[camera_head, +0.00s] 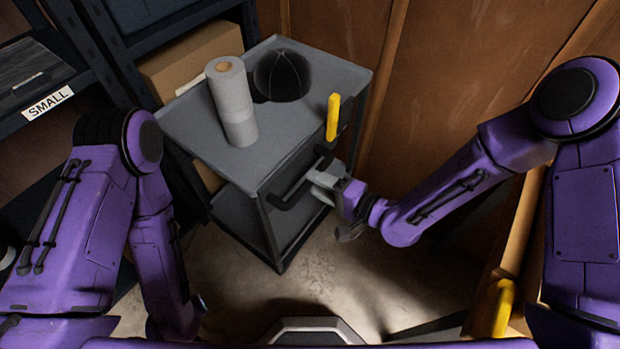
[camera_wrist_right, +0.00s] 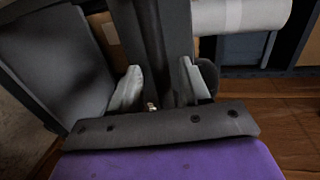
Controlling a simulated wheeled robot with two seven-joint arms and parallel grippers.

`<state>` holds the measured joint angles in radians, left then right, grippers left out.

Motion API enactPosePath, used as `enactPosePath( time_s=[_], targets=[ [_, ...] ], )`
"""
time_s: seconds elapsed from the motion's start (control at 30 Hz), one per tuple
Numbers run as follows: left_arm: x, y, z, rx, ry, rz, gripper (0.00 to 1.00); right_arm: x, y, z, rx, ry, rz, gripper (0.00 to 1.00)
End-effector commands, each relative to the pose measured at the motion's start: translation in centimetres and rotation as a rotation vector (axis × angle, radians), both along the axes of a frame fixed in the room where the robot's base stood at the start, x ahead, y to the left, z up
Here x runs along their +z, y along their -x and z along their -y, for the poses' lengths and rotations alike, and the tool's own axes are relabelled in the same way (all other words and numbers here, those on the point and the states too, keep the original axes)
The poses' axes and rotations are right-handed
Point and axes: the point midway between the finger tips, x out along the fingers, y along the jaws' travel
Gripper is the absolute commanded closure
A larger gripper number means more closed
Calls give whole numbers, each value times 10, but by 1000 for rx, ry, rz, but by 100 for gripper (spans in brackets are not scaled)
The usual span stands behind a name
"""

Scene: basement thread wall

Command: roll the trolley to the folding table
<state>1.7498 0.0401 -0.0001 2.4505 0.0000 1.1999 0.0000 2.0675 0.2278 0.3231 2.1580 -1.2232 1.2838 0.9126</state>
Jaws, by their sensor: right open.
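The grey trolley (camera_head: 185,125) stands ahead of me against the wooden wall, with a top tray and a lower shelf. Its dark push handle (camera_head: 290,195) sticks out on the near right side. My right gripper (camera_head: 318,180) is at the handle's right end, its jaws apart. In the right wrist view, the two pale fingers (camera_wrist_right: 163,90) stand either side of a dark grey bar, which looks like part of the trolley; contact cannot be told. No folding table can be made out.
A paper roll (camera_head: 233,105), a black cap (camera_head: 282,76) and a yellow-handled item (camera_head: 333,117) are on or at the trolley top. A dark shelf rack (camera_head: 100,50) with a cardboard box (camera_head: 190,62) is close on the left. Concrete floor (camera_head: 320,265) is open in front.

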Motion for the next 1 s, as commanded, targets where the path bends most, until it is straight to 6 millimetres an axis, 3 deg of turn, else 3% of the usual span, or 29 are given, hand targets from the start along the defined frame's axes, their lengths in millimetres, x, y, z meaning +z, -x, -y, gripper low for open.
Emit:
enactPosePath(
  time_s=[0.2, 0.47, 0.63, 1.0],
  targets=[
    [1, 0, 0, 0, 0, 1, 52, -6, -16, -23, 2, 1, -1, 54],
    [1, 0, 0, 0, 0, 1, 52, -6, -17, -25, 3, -1, -1, 54],
    [1, 0, 0, 0, 0, 1, 52, -6, -17, -25, 3, -1, -1, 100],
    [1, 0, 0, 0, 0, 1, 52, -7, -13, -30, 3, 1, -2, 100]
  ],
)
